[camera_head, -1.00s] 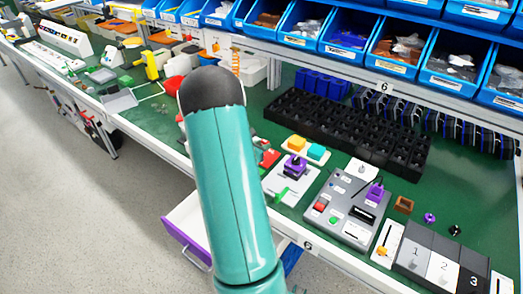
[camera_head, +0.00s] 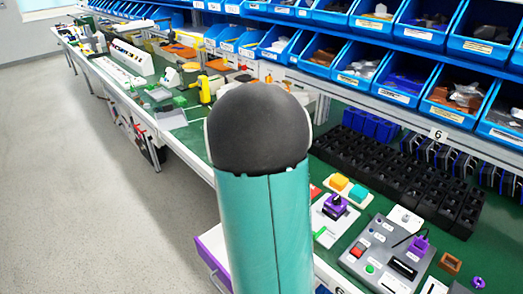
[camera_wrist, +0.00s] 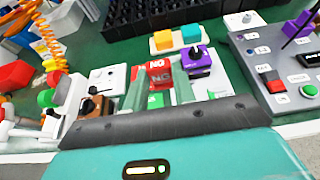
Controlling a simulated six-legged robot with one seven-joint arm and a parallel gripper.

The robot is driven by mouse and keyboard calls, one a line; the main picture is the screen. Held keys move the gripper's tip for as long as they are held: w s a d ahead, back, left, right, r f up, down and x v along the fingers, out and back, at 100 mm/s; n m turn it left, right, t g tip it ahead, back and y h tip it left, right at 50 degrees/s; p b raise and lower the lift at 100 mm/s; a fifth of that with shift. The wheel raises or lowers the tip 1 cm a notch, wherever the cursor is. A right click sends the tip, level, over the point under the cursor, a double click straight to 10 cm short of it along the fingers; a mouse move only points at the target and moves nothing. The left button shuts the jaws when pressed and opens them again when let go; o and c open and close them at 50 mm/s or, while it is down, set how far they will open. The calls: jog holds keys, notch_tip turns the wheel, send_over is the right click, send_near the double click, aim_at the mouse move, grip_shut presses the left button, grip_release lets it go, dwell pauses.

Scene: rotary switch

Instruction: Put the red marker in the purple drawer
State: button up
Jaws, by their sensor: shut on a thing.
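The red marker (camera_wrist: 159,70), a small red block with "NG" on it, is between the fingers of my gripper (camera_wrist: 160,84) in the wrist view. My gripper is shut on it, above the workbench. The purple drawer (camera_head: 208,266) is pulled out from under the bench edge in the head view. Its white inside shows in part, and my teal arm covers its right side. My gripper and the marker are hidden behind my arm in the head view. The drawer cannot be made out in the wrist view.
A grey control box (camera_head: 388,256) and a white base with a purple switch (camera_head: 334,206) stand on the green bench. A black compartment tray (camera_head: 390,165) lies behind them. Blue bins (camera_head: 360,65) line the shelf. Grey floor (camera_head: 90,200) is clear at left.

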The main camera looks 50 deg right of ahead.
jog(key=shift+w, duration=0.1)
jog(key=w+a+n+t+y, duration=0.1)
jog(key=w+a+n+t, duration=0.3)
jog(key=w+a, duration=0.5)
jog(key=w+a+n+t+y, duration=0.1)
jog(key=w+a+n+t, duration=0.5)
jog(key=w, duration=0.5)
jog(key=w+a+r+n+t+y, duration=0.1)
jog(key=w+a+n+t+y, duration=0.3)
jog(key=a, duration=1)
jog(key=w+a+n+t+y, duration=0.1)
jog(key=w+a+n+y, duration=0.15)
jog(key=w+a, duration=0.7)
jog(key=s+a+f, duration=0.4)
jog(key=f, duration=0.1)
jog(key=shift+s+f+y, duration=0.25)
jog(key=shift+s+y, duration=0.15)
jog(key=shift+y, duration=0.05)
